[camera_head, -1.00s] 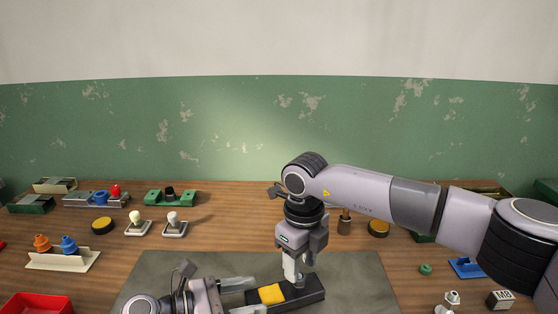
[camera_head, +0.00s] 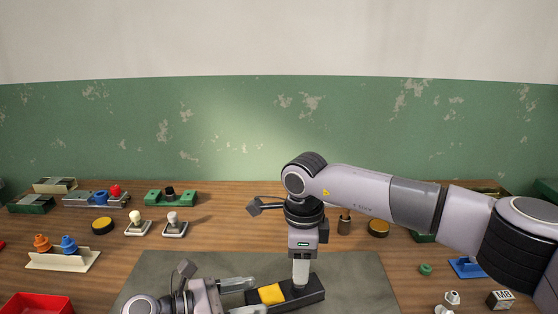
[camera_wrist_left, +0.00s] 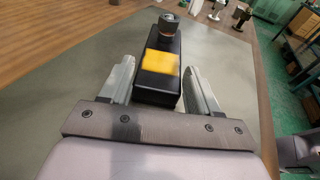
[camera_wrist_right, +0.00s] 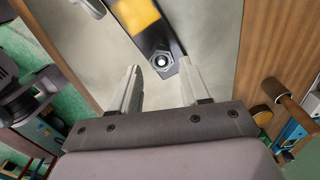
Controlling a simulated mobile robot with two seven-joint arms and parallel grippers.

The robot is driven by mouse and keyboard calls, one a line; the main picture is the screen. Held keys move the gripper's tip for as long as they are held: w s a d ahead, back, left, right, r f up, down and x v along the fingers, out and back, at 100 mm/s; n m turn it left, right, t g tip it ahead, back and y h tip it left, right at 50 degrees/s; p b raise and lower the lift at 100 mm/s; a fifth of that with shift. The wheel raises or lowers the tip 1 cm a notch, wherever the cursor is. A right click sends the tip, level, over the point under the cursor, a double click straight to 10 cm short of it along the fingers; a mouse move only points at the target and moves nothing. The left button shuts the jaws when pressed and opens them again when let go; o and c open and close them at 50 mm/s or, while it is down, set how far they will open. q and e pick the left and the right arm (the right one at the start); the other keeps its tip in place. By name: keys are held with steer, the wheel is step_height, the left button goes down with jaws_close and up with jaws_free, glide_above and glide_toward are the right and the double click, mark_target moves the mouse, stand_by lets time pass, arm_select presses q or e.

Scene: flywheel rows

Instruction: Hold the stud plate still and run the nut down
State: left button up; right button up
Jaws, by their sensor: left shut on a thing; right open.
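The stud plate is a long black block (camera_head: 312,288) with a yellow patch (camera_head: 270,294), lying on a grey mat. My left gripper (camera_wrist_left: 158,80) is shut on the plate, one finger along each long side near the yellow end. In the right wrist view a metal hex nut (camera_wrist_right: 163,62) sits around the stud at the plate's far end. My right gripper (camera_wrist_right: 160,70) points down over that end, fingers open, one on each side of the nut and apart from it. In the head view my right gripper hides the nut.
The grey mat (camera_head: 358,280) is mostly bare around the plate. A red bin (camera_head: 38,304) stands at front left. Loose nuts (camera_head: 452,297) and a block marked M8 (camera_head: 500,299) stand at front right. A brown-handled tool (camera_head: 344,222) stands behind my right gripper.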

steer(key=shift+n, duration=1.3)
steer(key=shift+f, duration=0.1)
steer(key=shift+f, duration=1.45)
steer(key=c, duration=0.7)
steer(key=m, duration=0.5)
steer(key=shift+s, duration=0.15)
steer(key=shift+c, duration=0.2)
steer(key=shift+m, duration=0.6)
steer(key=m, duration=0.4)
